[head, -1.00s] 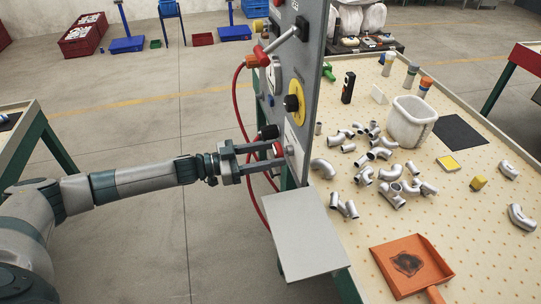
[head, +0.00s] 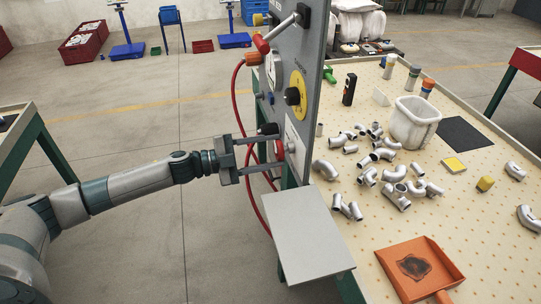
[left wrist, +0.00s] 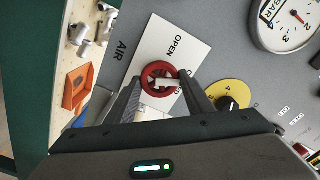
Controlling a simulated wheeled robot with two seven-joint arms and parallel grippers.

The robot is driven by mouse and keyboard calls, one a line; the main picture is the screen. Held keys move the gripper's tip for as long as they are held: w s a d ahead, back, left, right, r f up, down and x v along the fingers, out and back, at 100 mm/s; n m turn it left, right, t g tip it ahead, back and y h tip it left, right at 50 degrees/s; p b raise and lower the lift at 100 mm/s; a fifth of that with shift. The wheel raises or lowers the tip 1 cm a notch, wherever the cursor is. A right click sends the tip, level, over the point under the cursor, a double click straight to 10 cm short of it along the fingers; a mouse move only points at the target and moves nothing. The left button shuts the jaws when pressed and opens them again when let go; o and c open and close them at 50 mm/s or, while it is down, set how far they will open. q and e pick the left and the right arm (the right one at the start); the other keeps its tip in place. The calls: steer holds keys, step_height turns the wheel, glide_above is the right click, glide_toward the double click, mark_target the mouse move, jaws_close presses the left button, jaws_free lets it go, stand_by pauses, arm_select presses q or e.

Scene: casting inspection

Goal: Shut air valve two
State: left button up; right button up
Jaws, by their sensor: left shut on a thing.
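The grey upright panel (head: 311,84) stands at the table's near left edge. A red round valve knob (head: 281,150) sits low on its face; it also shows in the left wrist view (left wrist: 147,73). A pale bar crosses the knob. Behind it is a white plate (left wrist: 160,42) reading OPEN, with a second word partly covered, and AIR beside it. My left gripper (head: 274,155) is shut on this knob, one finger on each side; its fingers show in the left wrist view (left wrist: 163,92). No valve number is readable. My right gripper is not in view.
Above the knob are a yellow dial with a black knob (head: 292,96), a gauge (left wrist: 286,22) and a red-ended lever (head: 262,43). A red hose (head: 236,105) loops beside the panel. A grey shelf (head: 300,235) juts out below. Pipe fittings (head: 396,198) and an orange dustpan (head: 420,268) lie on the table.

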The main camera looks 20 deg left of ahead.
arm_select(q)
steer(key=m+b, duration=0.2)
steer(key=m, duration=0.3)
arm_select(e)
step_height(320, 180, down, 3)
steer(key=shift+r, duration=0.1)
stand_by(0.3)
arm_select(q)
steer(key=o, duration=1)
steer(key=shift+o, duration=0.2)
steer(key=shift+s+a+f+b, duration=0.1)
steer(key=shift+s+a+b, duration=0.15)
steer(key=shift+a+b, duration=0.25)
steer(key=b+v, duration=0.6)
steer(key=v, duration=1)
steer(key=shift+s, duration=0.2)
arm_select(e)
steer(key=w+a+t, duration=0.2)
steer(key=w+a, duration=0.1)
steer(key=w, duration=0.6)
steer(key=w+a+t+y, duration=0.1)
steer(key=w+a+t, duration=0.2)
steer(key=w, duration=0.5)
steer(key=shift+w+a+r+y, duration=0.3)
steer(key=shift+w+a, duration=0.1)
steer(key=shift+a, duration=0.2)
